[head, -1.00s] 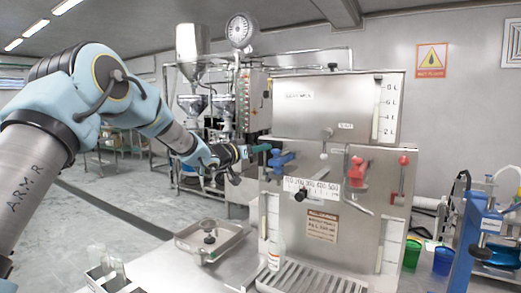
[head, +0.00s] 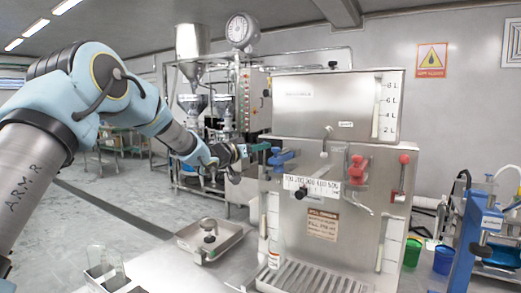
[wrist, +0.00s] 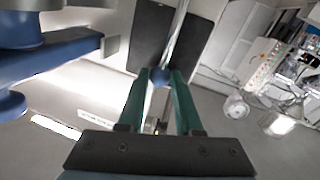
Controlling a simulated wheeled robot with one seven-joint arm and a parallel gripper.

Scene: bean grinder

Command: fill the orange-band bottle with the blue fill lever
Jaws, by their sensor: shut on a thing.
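The blue fill lever shows in the wrist view as a small blue knob (wrist: 160,76) on a thin metal rod. My gripper (wrist: 160,80) has its two green fingers shut on that knob. In the head view my gripper (head: 262,148) is at the upper left front of the steel filling machine (head: 310,110), hiding the knob. A clear bottle (head: 274,258) with an orange-red band stands upright at the left end of the drip grille, against the machine's front. Its fill level is too small to tell.
A blue valve handle (head: 281,158) sits just right of my gripper, with a red valve handle (head: 358,167) and a red-knobbed lever (head: 404,159) further right. A metal tray (head: 232,238) and a rack of glassware (head: 108,285) stand left on the table. A blue stand (head: 470,240) is at right.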

